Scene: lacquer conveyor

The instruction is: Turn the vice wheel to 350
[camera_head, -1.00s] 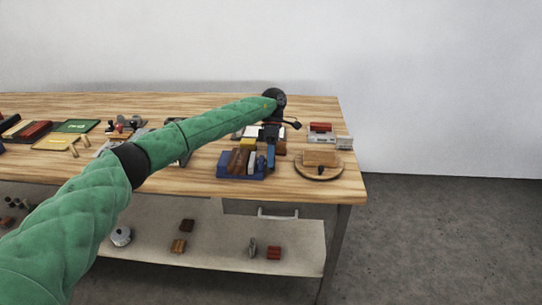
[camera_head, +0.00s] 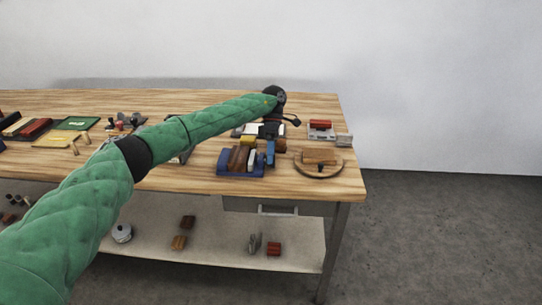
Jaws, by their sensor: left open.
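My left arm reaches from the lower left across the wooden workbench (camera_head: 215,182). Its dark gripper (camera_head: 272,132) points down over the bench's right part, open, just behind a blue rack (camera_head: 228,174) holding brown and pale blocks. The fingertips are small and partly lost among dark parts, so contact cannot be told. I cannot pick out the vice wheel for certain, nor read any number on it; the gripper and forearm hide part of this area. My right gripper is not in view.
A round wooden board (camera_head: 339,164) with a block on it lies right of the rack. A grey device with a red top (camera_head: 320,124) stands behind it. Trays and small tools fill the bench's left. The lower shelf (camera_head: 210,243) holds loose pieces. Grey floor is clear at right.

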